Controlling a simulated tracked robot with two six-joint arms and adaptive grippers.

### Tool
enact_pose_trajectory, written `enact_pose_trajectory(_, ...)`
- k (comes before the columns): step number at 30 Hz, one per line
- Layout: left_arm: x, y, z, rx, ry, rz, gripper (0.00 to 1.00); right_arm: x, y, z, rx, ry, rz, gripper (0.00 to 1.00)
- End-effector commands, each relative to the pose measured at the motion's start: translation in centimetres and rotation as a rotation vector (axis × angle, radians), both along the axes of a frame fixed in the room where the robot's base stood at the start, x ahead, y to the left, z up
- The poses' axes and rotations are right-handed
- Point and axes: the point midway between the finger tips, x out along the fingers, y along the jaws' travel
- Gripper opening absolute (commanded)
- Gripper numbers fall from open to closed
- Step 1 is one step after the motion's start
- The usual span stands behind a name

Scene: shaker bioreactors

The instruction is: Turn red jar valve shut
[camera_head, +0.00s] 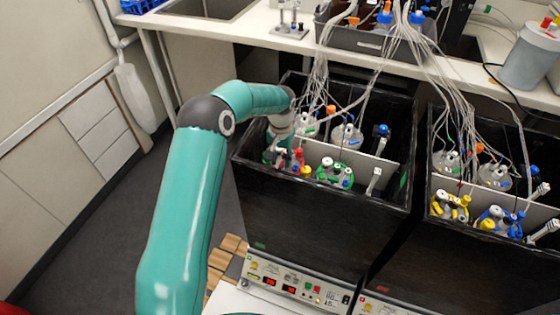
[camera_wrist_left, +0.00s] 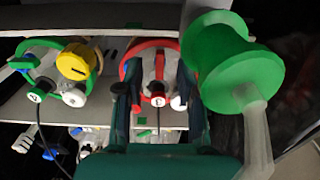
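The red jar (camera_head: 297,166), with red fittings on its lid, stands at the left end of the front row in the left black shaker box. In the left wrist view, its red ring (camera_wrist_left: 142,48) surrounds metal ports and a white-tipped connector (camera_wrist_left: 157,99). My left gripper (camera_head: 276,156) is down in the box at this jar, partly hidden by my wrist. In the left wrist view, the fingers of my left gripper (camera_wrist_left: 158,92) stand apart on either side of the red jar's ports. I cannot tell whether either finger touches. My right gripper is not in view.
A green-ringed jar (camera_head: 334,173) stands right of the red one, near a pale divider (camera_head: 350,158). Tubes (camera_head: 330,75) hang from above. A large green knob-shaped part (camera_wrist_left: 228,60) is close on the right in the wrist view. Another box (camera_head: 495,250) holds yellow and blue jars.

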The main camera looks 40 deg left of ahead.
Motion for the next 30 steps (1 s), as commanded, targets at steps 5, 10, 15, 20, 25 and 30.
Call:
enact_pose_trajectory(5,0.0,0.0,-1.9,0.000,0.000,0.000,0.38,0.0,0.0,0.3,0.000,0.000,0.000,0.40)
enact_pose_trajectory(10,0.0,0.0,-2.5,0.000,0.000,0.000,0.38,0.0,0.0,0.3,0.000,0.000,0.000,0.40)
enact_pose_trajectory(15,0.1,-0.1,-2.5,0.000,-0.001,0.000,0.38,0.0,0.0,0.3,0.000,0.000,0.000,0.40)
enact_pose_trajectory(20,0.1,-0.1,-2.4,0.000,-0.001,0.000,0.20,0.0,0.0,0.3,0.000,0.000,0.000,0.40)
enact_pose_trajectory(25,0.1,-0.1,-2.4,0.000,-0.001,0.000,0.00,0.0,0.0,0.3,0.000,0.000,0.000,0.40)
enact_pose_trajectory(30,0.0,0.2,-2.4,0.000,-0.001,-0.001,0.00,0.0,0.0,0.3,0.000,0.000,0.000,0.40)
